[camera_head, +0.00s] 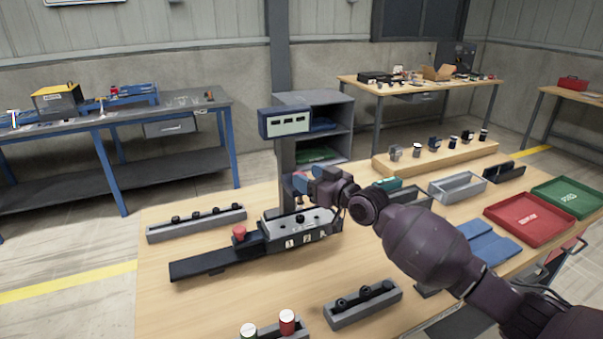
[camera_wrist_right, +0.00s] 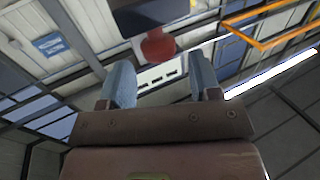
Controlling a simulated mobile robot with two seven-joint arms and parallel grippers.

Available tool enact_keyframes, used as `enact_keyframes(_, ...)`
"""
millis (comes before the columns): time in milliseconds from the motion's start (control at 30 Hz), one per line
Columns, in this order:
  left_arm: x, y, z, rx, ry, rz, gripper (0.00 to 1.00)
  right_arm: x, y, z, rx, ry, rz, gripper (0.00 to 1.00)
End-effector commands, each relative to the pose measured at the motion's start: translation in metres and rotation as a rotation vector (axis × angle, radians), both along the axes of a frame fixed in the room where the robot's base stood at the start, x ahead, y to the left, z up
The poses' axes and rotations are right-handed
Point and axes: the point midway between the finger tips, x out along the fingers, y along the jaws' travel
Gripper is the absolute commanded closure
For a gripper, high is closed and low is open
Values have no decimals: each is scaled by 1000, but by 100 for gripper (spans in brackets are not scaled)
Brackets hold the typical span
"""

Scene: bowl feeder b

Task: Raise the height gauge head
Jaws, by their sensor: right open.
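The height gauge stands on the table as a grey column (camera_head: 287,158) with a blue display box (camera_head: 284,122) on top and a dark base (camera_head: 290,232) with a red knob (camera_head: 239,233). My right gripper (camera_head: 308,174) is beside the column, below the display box, and hides much of the gauge head. In the right wrist view its two blue fingers (camera_wrist_right: 162,76) are apart with nothing between them. A round red knob (camera_wrist_right: 158,46) under a dark block (camera_wrist_right: 155,14) shows just beyond the fingertips; I cannot tell if they touch. My left gripper is not in view.
Grey racks with dark parts lie left (camera_head: 197,223) and front (camera_head: 363,304) of the gauge. Red (camera_head: 526,218) and green (camera_head: 570,197) trays and a grey bin (camera_head: 457,188) stand at right. A wooden riser (camera_head: 435,158) stands behind.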

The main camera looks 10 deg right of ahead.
Motion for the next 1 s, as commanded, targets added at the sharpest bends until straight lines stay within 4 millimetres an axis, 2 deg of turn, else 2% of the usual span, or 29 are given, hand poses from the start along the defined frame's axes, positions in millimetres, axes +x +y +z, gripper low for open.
enact_keyframes(200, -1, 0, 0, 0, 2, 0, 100, -34, -23, -1, -1, 0, 0, 43)
enact_keyframes(400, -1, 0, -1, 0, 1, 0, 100, -54, -37, 0, -1, -1, -1, 43)
enact_keyframes(600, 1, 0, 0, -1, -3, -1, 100, -62, -41, 0, 1, -1, 0, 43)
enact_keyframes(1000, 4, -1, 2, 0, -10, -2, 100, -62, -41, 1, 1, -1, 0, 43)
